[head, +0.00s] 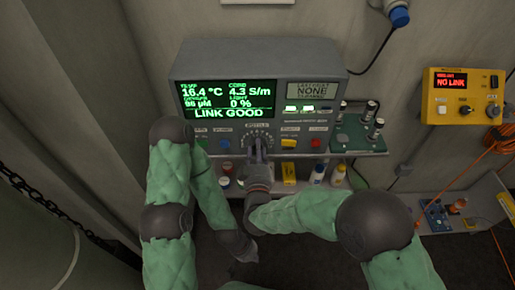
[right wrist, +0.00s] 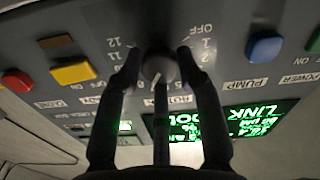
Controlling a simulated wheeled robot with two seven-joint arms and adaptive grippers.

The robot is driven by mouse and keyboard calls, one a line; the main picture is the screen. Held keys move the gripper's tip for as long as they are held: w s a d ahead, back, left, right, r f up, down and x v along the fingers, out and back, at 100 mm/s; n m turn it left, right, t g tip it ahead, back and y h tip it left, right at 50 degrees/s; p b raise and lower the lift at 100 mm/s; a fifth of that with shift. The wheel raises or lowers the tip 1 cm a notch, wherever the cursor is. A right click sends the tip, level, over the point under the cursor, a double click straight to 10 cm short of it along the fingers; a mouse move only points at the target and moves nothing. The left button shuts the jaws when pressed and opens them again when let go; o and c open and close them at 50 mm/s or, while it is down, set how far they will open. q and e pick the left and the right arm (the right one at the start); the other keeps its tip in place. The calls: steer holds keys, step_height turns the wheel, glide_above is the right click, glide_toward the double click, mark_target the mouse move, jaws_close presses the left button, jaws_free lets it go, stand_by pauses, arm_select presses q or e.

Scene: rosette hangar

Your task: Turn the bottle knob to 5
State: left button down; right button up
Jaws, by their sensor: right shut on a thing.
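The bottle knob (right wrist: 158,68) is a round grey dial on the front of the grey console (head: 290,62). In the head view this gripper (head: 258,146) covers most of the knob. The wrist view is turned over: OFF, 1 and 2 show right of the knob, 11 and 12 left. A pale line on the knob points toward the picture's bottom, but the number there is hidden. My left gripper (head: 241,246) hangs low, away from the console; its fingers are unclear.
The console screen (head: 227,98) reads LINK GOOD. A blue button (right wrist: 264,48), a yellow button (right wrist: 75,72) and a red button (right wrist: 16,81) flank the knob. A green vial rack (head: 352,138) stands right of the console. A yellow box (head: 461,97) reading NO LINK hangs farther right.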

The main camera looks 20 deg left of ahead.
steer(key=n+p, duration=0.3)
steer(key=n, duration=0.7)
steer(key=shift+r+p, duration=0.1)
steer(key=shift+p, duration=0.2)
steer(key=shift+a+n, duration=0.1)
steer(key=shift+n, duration=0.3)
steer(key=o, duration=1.1)
steer(key=shift+o, duration=0.2)
steer(key=v, duration=1.2)
